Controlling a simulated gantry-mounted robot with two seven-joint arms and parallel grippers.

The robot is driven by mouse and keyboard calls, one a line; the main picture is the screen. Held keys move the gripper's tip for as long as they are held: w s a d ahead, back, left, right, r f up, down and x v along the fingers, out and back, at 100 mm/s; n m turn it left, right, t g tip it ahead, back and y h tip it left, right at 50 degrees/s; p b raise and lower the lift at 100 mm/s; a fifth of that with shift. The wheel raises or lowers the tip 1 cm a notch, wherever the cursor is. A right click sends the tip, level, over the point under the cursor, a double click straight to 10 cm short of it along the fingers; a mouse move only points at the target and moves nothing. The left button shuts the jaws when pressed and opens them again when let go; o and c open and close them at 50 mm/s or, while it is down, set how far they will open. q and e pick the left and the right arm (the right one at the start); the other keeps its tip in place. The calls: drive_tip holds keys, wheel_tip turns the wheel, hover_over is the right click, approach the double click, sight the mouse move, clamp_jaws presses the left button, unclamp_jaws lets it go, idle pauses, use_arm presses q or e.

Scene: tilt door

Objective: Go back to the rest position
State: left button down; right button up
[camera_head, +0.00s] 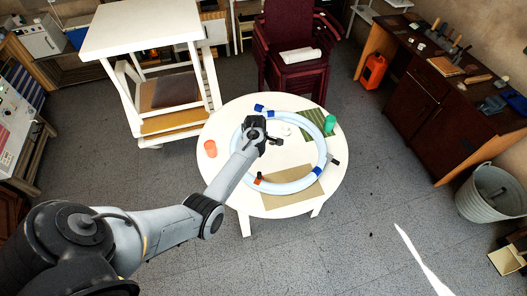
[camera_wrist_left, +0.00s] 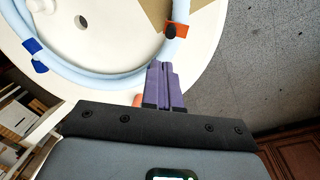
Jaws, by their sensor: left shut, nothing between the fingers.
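My left arm reaches in from the lower left in the head view. Its gripper (camera_head: 277,141) is over the round white table (camera_head: 225,118), inside the outline of a pale blue ring tube (camera_head: 296,187). In the left wrist view the purple fingers of the left gripper (camera_wrist_left: 163,66) are together with nothing between them. The ring tube (camera_wrist_left: 97,75) passes just beyond the fingertips there; I cannot tell whether they touch it. My right gripper is in neither view.
An orange cup (camera_head: 210,148), a green cup (camera_head: 330,123) and flat mats lie on the table. A white stand (camera_head: 140,40) is behind left, dark red stacked chairs (camera_head: 290,70) behind. A brown workbench (camera_head: 435,100) and metal bucket (camera_head: 490,195) are right. Floor is open at front right.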

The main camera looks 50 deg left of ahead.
use_arm(q)
drive_tip(key=s+f+g+p, duration=0.1)
drive_tip(key=s+f, duration=0.2)
drive_tip(key=s, duration=0.3)
drive_tip(key=s+f+g, duration=0.1)
drive_tip(key=s+f, duration=0.3)
drive_tip(key=s, duration=0.2)
drive_tip(key=s+d+m+y+p, duration=0.1)
drive_tip(key=s+d+m+p, duration=0.1)
drive_tip(key=s+d+m, duration=0.6)
drive_tip(key=s+d+r+m+t+p, duration=0.2)
drive_tip(key=s+d+r+m, duration=0.5)
drive_tip(key=d+r, duration=0.55)
drive_tip(key=w+d+r+m+t+h, duration=0.25)
drive_tip(key=d+r+m, duration=0.45)
drive_tip(key=r+m, duration=0.35)
wheel_tip(320, 180, down, 72)
drive_tip(key=b, duration=7.3)
drive_tip(key=shift+s+a+f+y, duration=0.15)
drive_tip(key=shift+s+f+y, duration=0.1)
drive_tip(key=shift+y, duration=0.1)
